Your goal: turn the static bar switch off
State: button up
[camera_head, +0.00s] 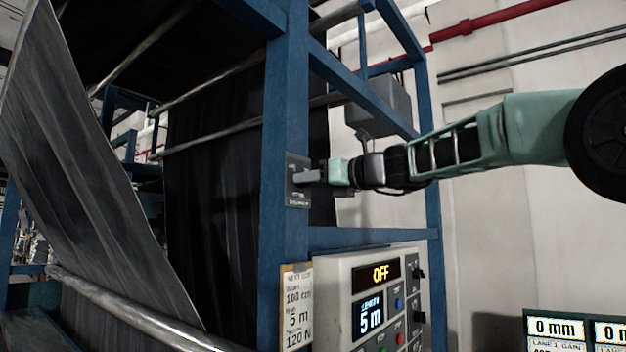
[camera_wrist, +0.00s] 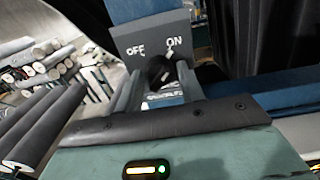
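The static bar switch is a dark plate (camera_head: 297,183) on the blue upright post. In the wrist view its plate (camera_wrist: 150,38) reads OFF on the left and ON on the right. A black knob (camera_wrist: 158,70) sits below the labels, its upper end leaning toward ON. My gripper (camera_head: 312,177) is at the plate, reaching in from the right. In the wrist view my gripper's two fingers (camera_wrist: 160,78) stand on either side of the knob. I cannot tell whether they press on it. The knob is hidden in the head view.
A control box (camera_head: 385,300) with an OFF display and buttons stands below my arm. A paper card (camera_head: 296,308) hangs beside it. Dark fabric (camera_head: 215,190) and steel rollers fill the left. Grey rolls (camera_wrist: 45,62) lie at the left in the wrist view.

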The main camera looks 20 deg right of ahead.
jog(key=c, duration=0.6)
jog(key=shift+o, duration=0.3)
jog(key=shift+f+n+b, duration=0.1)
jog(key=shift+n+b, duration=0.2)
jog(key=shift+b, duration=0.05)
jog(key=shift+n+b, duration=5.25)
jog(key=shift+n, duration=3.35)
